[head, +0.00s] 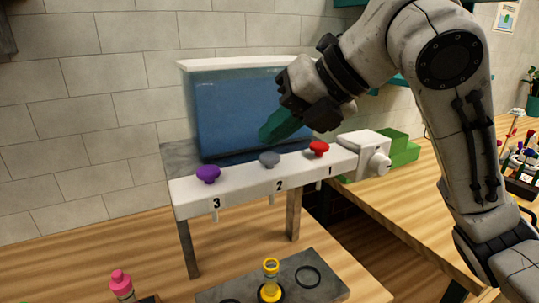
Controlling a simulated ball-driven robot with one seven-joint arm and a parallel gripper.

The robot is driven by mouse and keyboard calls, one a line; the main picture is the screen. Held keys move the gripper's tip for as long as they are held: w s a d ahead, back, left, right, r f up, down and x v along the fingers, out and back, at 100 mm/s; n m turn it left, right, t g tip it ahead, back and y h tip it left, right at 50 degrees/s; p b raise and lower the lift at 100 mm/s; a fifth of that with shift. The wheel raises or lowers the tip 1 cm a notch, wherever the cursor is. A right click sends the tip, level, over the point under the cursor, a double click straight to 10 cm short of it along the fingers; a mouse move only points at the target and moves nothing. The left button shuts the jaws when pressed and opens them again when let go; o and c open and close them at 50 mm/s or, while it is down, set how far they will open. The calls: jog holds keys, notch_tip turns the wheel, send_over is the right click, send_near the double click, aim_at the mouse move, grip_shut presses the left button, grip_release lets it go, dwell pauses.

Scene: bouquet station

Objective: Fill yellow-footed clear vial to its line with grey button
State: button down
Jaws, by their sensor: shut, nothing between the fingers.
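The grey button (269,159) sits on the white dispenser bar above the number 2, between the purple button (208,174) and the red button (319,149). The clear vial (271,268) with a yellow rim and a yellow foot stands upright on a dark grey plate (328,287), below the bar; any liquid or line in it is too small to tell. My gripper (266,136) is shut and empty, its green fingers angled down to the left. In the picture its tips are just above the grey button, with a gap between them.
A blue-filled tank (240,108) stands behind the bar. A white unit with a knob (379,164) is at the bar's right end, beside green blocks (402,150). A pink-capped bottle (121,283) stands at the lower left. The wooden table is clear left of the stand.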

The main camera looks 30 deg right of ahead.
aim_at(276, 157)
jog(key=shift+f, duration=0.1)
jog(key=shift+f+b, duration=0.3)
jog(key=shift+b, duration=0.05)
jog(key=shift+f+b, duration=0.45)
jog(key=shift+f, duration=0.15)
dwell(0.9)
jog(key=shift+r, duration=0.1)
jog(key=shift+r+p, duration=0.8)
jog(key=shift+r, duration=0.15)
jog(key=shift+r+p, duration=1.95)
jog(key=shift+r, duration=0.55)
jog(key=shift+r, duration=0.1)
dwell(1.6)
